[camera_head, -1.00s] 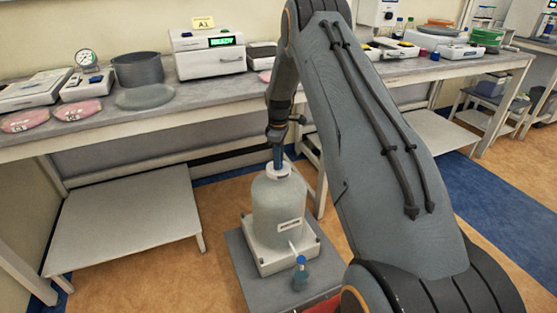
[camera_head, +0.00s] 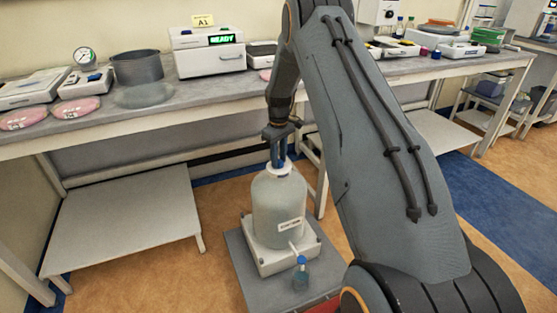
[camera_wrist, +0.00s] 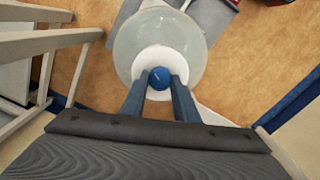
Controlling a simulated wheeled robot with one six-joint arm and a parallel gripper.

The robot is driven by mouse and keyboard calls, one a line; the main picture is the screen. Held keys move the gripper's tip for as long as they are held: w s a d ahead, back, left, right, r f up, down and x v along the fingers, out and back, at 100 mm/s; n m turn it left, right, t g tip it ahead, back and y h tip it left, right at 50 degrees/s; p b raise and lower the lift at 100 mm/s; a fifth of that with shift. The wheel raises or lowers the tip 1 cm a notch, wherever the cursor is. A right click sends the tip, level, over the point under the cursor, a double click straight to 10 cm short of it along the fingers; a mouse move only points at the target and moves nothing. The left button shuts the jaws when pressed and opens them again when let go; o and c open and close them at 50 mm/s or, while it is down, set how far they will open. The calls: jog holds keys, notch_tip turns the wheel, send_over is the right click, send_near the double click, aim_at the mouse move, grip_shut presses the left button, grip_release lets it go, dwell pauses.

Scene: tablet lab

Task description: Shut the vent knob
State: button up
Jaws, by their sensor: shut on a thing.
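The vent knob (camera_wrist: 159,78) is a small blue round knob on top of a white cap, seen from above in the wrist view. The cap (camera_wrist: 160,58) closes a translucent carboy (camera_head: 279,208) that stands upright on a white base. My gripper (camera_wrist: 159,84) is over the carboy with its fingers pointing down, one on each side of the knob, shut on it. In the head view my gripper (camera_head: 278,160) hides most of the knob.
The carboy's white base (camera_head: 262,262) rests on a grey low stand (camera_head: 240,258). A long bench (camera_head: 150,118) with instruments runs behind, and an empty low shelf (camera_head: 120,215) is at left.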

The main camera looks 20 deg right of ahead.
jog(key=m+b, duration=0.1)
jog(key=m, duration=1.1)
jog(key=shift+b, duration=0.3)
jog(key=shift+m, duration=0.3)
jog(key=o, duration=1.1)
jog(key=shift+a, duration=0.1)
jog(key=shift+c, duration=0.2)
jog(key=shift+r, duration=3.9)
